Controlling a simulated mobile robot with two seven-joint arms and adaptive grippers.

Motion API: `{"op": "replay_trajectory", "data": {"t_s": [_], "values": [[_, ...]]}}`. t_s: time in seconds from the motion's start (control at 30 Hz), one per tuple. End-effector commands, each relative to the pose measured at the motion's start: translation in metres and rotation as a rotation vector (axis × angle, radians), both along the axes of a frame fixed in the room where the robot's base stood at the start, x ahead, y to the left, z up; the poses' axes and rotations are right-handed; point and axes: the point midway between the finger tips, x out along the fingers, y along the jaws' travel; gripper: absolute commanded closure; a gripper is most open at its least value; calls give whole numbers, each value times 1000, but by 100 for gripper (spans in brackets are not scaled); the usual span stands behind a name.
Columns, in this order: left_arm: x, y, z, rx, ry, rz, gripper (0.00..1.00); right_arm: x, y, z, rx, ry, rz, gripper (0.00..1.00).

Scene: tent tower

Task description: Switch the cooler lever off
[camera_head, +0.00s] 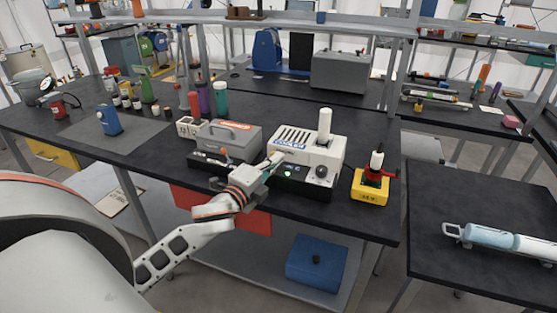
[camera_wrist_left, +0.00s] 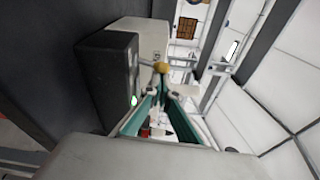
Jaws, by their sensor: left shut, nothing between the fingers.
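The cooler (camera_head: 310,146) is a white box with a blue label, a black front panel with a green light, a dark knob and a white cylinder on top. It stands near the front edge of the black bench. In the left wrist view its dark panel (camera_wrist_left: 108,75) lies left of the fingers, with a small lit green indicator (camera_wrist_left: 134,100). A thin lever with a brass-coloured ball end (camera_wrist_left: 161,67) shows just beyond the fingertips; I cannot tell whether they touch. My left gripper (camera_head: 272,163) is shut and empty at the panel's left side. It also shows in the left wrist view (camera_wrist_left: 161,92).
A grey-lidded case (camera_head: 229,138) stands left of the cooler, close to my gripper. A yellow-based device with a red part (camera_head: 370,188) stands to its right. Bottles (camera_head: 220,98) stand behind left. A blue box (camera_head: 316,260) is on the lower shelf.

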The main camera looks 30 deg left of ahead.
Motion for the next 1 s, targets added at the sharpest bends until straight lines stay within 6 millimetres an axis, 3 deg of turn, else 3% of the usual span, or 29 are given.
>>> {"op": "replay_trajectory", "data": {"t_s": [0.3,0.57,1.0], "values": [[-3,13,7,-292,-69,4,100,6,0,29,1,-18,0,60],[-5,21,8,-486,-116,4,100,8,0,43,1,-23,-1,60],[-4,22,7,-491,-118,0,100,6,0,39,0,-17,-1,60]]}}
